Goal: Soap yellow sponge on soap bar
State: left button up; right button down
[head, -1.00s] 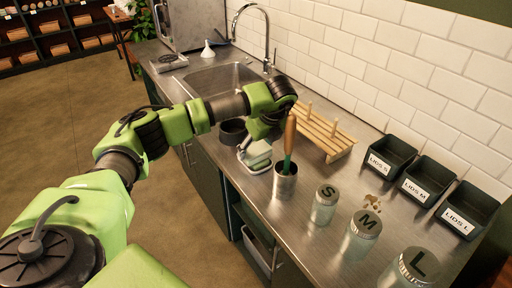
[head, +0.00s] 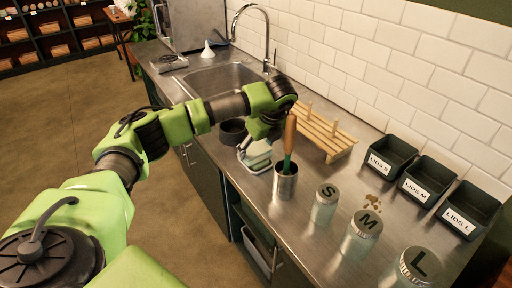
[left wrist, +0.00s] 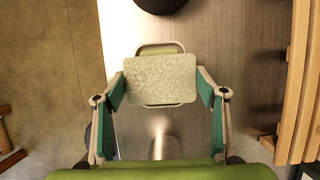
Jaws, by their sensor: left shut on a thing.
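My left gripper (left wrist: 162,88) is shut on a pale, mottled yellow-green block, the sponge (left wrist: 160,78), held by its two sides. In the head view the gripper (head: 262,138) points down over the counter and partly hides the sponge. Directly under the sponge is a light-rimmed soap dish (left wrist: 163,104). A green soap bar (left wrist: 158,49) shows in it, just beyond the sponge's far edge; the rest is covered. The dish also shows in the head view (head: 256,169). I cannot tell whether sponge and soap touch. My right gripper is not in view.
A metal cup (head: 285,184) with a wooden-handled tool stands close by on the right. A dark round bowl (head: 232,131) is behind, a wooden rack (head: 318,132) to the right. Lidded jars (head: 326,204) stand nearer; the sink (head: 215,82) is farther back.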

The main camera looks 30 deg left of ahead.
aim_at(256, 149)
pick_arm(q)
jog(key=shift+f, duration=0.1)
jog(key=shift+r+p, duration=0.4)
jog(key=shift+r, duration=0.3)
jog(key=shift+r+p, duration=1.25)
jog(key=shift+r, duration=1.65)
jog(key=shift+f, duration=0.1)
